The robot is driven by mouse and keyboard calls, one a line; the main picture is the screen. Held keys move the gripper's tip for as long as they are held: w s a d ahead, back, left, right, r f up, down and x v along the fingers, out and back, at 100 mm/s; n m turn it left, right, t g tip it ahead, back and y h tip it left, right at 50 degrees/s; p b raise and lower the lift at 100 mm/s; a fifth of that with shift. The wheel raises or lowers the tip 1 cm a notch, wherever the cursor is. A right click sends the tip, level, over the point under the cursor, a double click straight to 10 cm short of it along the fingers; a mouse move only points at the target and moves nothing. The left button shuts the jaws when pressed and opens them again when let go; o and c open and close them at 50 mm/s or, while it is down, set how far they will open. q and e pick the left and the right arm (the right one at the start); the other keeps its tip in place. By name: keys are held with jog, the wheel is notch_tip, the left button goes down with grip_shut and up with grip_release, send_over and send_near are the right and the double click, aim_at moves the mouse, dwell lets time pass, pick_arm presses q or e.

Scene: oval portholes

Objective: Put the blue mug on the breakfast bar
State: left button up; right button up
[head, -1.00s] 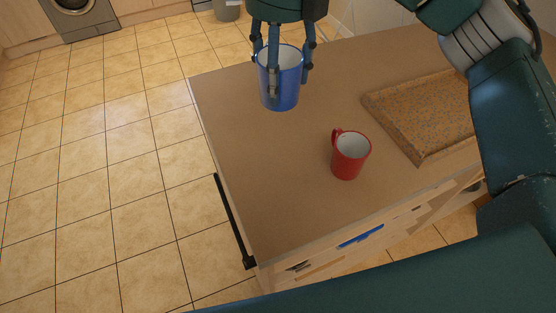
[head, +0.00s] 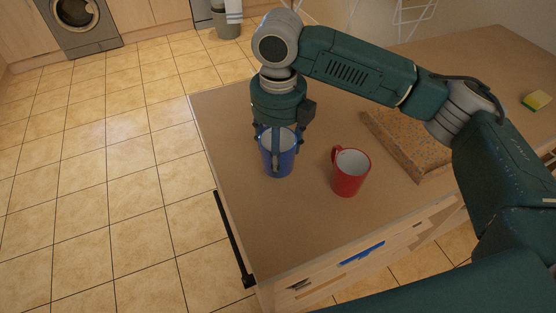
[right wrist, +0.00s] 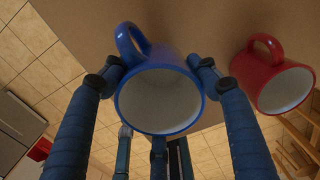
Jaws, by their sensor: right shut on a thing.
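The blue mug (head: 278,160) is upright in my right gripper (head: 277,133), over the brown top of the breakfast bar (head: 262,222). I cannot tell whether its base touches the top. In the right wrist view the gripper's fingers (right wrist: 152,75) close on both sides of the blue mug (right wrist: 158,102). Its white inside is empty and its handle points up-left in that view. My left gripper is not in view.
A red mug (head: 349,174) stands close to the right of the blue mug and also shows in the right wrist view (right wrist: 272,80). A yellow sponge (head: 537,100) is at the far right. The bar's near-left top is clear.

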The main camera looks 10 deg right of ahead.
jog(key=shift+f, duration=2.05)
jog(key=shift+f, duration=0.1)
jog(key=o, duration=1.4)
notch_tip(320, 180, up, 12)
jog(key=b, duration=0.1)
jog(key=shift+r, duration=0.2)
